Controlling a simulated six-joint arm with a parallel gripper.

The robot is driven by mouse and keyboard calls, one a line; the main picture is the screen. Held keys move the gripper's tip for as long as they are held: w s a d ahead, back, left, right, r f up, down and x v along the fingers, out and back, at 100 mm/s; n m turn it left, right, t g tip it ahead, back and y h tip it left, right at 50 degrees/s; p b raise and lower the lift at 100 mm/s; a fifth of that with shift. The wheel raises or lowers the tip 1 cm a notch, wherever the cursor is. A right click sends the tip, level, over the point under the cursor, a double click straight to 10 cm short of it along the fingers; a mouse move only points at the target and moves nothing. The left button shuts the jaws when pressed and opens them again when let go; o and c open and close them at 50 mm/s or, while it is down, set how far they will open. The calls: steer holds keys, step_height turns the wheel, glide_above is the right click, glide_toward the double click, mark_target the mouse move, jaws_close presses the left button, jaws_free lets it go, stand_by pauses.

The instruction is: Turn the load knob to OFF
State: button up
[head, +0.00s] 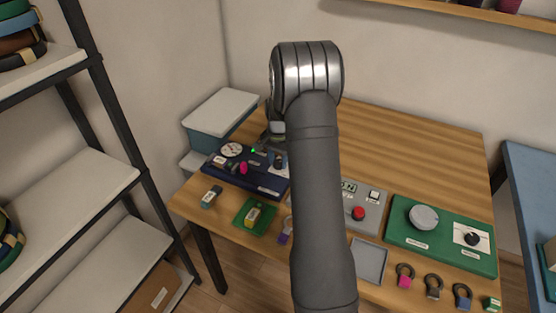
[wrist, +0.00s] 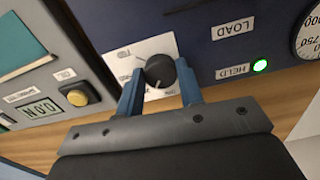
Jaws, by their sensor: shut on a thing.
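The load knob (wrist: 160,71) is a round black knob on a white plate (wrist: 124,60) on the dark blue panel (wrist: 203,60). My gripper (wrist: 160,80) has its two blue fingers on either side of the knob and is shut on it. The plate's small markings are too blurred to read, and I cannot tell which position the knob points to. The "LOAD" label (wrist: 233,28) and the "HELD" label (wrist: 233,71) appear upside down. A green light (wrist: 260,66) is lit beside "HELD". In the head view my arm hides part of the blue panel (head: 270,183).
A grey panel (wrist: 40,40) with a yellow button (wrist: 76,95) stands beside the blue panel. In the head view, a green panel (head: 400,236) with a grey dial is at the right. Several padlocks lie along the table's front edge. The back of the table (head: 420,140) is clear.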

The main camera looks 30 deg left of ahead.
steer(key=n, duration=0.4)
steer(key=shift+d+n, duration=0.1)
steer(key=shift+n, duration=1.5)
steer(key=o, duration=1)
steer(key=shift+r, duration=0.1)
step_height(320, 180, up, 17)
steer(key=shift+r, duration=0.15)
